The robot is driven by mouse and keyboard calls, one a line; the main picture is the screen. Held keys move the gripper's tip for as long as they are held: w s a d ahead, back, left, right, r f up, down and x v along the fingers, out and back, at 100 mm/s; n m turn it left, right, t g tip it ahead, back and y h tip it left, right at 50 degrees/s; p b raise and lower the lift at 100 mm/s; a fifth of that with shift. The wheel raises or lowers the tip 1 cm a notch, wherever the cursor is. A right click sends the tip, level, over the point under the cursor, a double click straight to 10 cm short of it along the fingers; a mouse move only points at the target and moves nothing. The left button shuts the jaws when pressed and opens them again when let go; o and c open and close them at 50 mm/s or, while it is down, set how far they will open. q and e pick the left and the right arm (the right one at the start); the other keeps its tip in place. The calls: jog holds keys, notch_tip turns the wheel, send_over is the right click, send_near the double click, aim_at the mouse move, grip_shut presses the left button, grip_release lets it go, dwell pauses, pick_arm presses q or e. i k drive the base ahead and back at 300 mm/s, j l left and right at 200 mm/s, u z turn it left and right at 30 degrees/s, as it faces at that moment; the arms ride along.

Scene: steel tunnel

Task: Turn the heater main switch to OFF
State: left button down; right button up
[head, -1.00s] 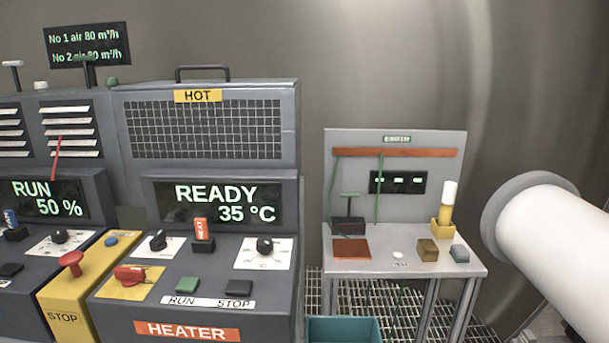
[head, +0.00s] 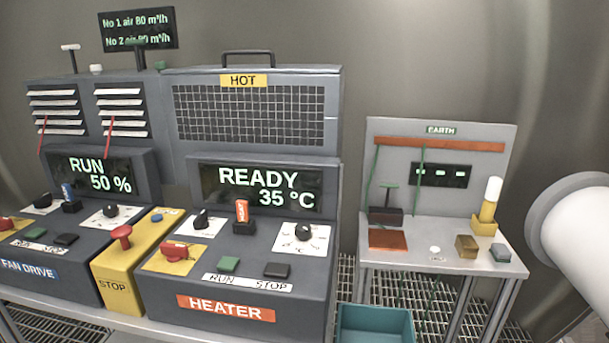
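The heater unit (head: 240,300) stands in the middle of the head view, with a red HEATER label. Its display (head: 262,189) reads READY 35 °C. A red rotary switch (head: 177,252) sits on a yellow plate (head: 160,262) at the left of its sloped panel; it looks like the main switch, but its markings are too small to read. A black knob (head: 202,220), an orange HEAT tag or key (head: 242,211) and a temperature dial (head: 303,232) are behind and right of it. Neither gripper shows in the head view.
Green RUN (head: 229,264) and black STOP (head: 277,270) buttons lie right of the red switch. A red mushroom stop button (head: 122,234) stands on the yellow block to the left. An EARTH bench (head: 440,265) and teal bin (head: 376,320) are at right.

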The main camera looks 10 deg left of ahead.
aim_at(174, 252)
jog(key=l+u, duration=0.2)
jog(key=u, duration=0.45)
